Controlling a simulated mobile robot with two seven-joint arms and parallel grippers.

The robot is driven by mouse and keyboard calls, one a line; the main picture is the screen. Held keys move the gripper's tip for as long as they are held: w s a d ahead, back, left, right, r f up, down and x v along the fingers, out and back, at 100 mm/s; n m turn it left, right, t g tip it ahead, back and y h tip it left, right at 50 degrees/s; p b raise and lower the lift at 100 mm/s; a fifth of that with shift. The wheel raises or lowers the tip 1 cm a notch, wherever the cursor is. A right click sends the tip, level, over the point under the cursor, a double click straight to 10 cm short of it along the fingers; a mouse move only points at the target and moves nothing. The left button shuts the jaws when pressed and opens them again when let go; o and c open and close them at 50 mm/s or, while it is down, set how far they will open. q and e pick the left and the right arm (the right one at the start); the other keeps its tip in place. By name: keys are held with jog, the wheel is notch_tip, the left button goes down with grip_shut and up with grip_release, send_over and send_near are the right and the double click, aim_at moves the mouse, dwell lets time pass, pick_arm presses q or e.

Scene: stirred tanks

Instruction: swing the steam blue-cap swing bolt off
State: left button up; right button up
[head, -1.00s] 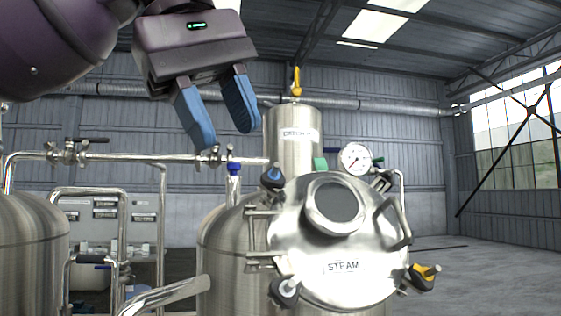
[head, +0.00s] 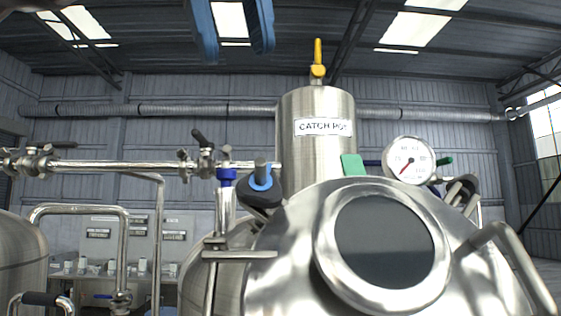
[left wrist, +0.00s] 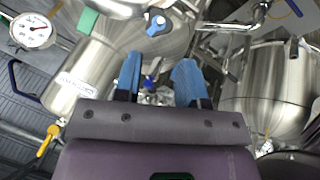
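The blue-cap swing bolt (head: 260,186) has a black knob with a blue ring. It stands at the upper left edge of the round steel tank lid (head: 300,235). In the left wrist view the blue cap (left wrist: 156,25) shows just beyond the fingertips. My left gripper (head: 236,55) shows only its two blue fingers at the top of the head view, apart and empty, above the bolt in the picture. It also shows in the left wrist view (left wrist: 157,65), with a gap between the fingers. The STEAM label is out of the head view. My right gripper is not seen.
The catch pot (head: 317,150) with a yellow-handled valve (head: 318,60) stands behind the lid. A pressure gauge (head: 408,160) is right of it. A pipe with a valve (head: 205,160) runs at left. A curved lid handle (head: 510,265) is at right.

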aim_at(260, 160)
pick_arm(q)
jog(key=b+x, duration=0.1)
jog(key=x, duration=0.9)
jog(key=shift+w+f, duration=0.2)
jog(key=shift+f, duration=0.15)
grip_shut()
